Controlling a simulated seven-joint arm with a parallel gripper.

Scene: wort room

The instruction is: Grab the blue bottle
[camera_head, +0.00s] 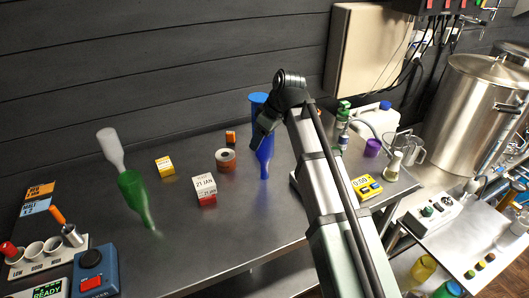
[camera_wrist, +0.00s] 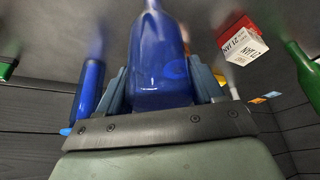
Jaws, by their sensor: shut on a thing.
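The blue bottle (camera_wrist: 160,65) fills the middle of the wrist view, between the two fingers of my gripper (camera_wrist: 160,88), which are shut on its wide part. Its narrow end points to the top of that view. In the head view the bottle (camera_head: 264,158) shows below my gripper (camera_head: 266,130), partly hidden by it. I cannot tell whether it touches the table. A separate blue cylinder (camera_head: 257,103) stands just behind my gripper; a blue cylinder (camera_wrist: 88,92) also shows left of the fingers in the wrist view.
A yellow timer (camera_head: 367,187) and glassware stand to the right.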

